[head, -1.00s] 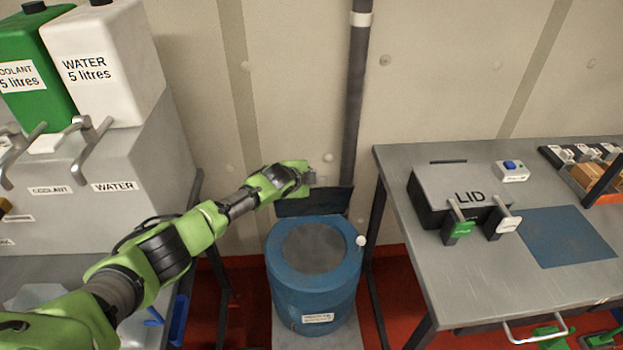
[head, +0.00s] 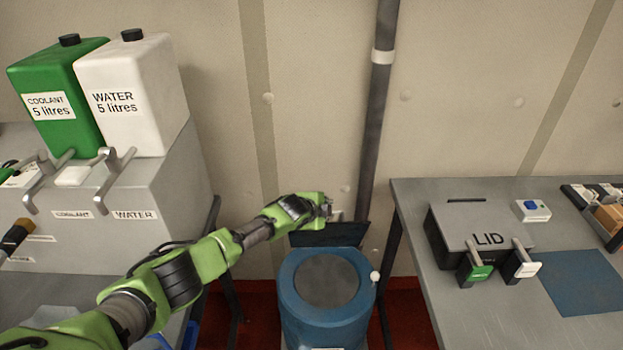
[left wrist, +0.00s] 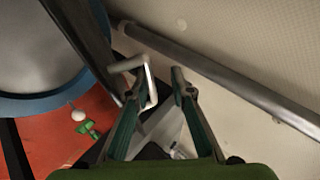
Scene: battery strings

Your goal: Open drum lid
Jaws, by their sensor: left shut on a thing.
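The blue drum (head: 293,305) stands on the floor between two benches, its round top ring around a dark grey disc-shaped centre. A dark flat lid (head: 330,235) stands up on edge behind the drum top. My left gripper (head: 328,208) is at the upper edge of this lid, beside a pale handle. In the left wrist view the handle (left wrist: 148,78) is a pale bent bar at the fingers, and my left gripper (left wrist: 156,88) is shut on it. The drum ring also shows there (left wrist: 40,105), with the dark lid edge (left wrist: 88,38) beside it. My right gripper is not in view.
A dark vertical pipe (head: 377,110) runs up the wall behind the lid. The left bench carries a grey dispenser box (head: 160,190) under coolant and water canisters. The right bench (head: 420,200) holds a box marked LID (head: 468,222). A small white knob (head: 375,276) is at the drum's right.

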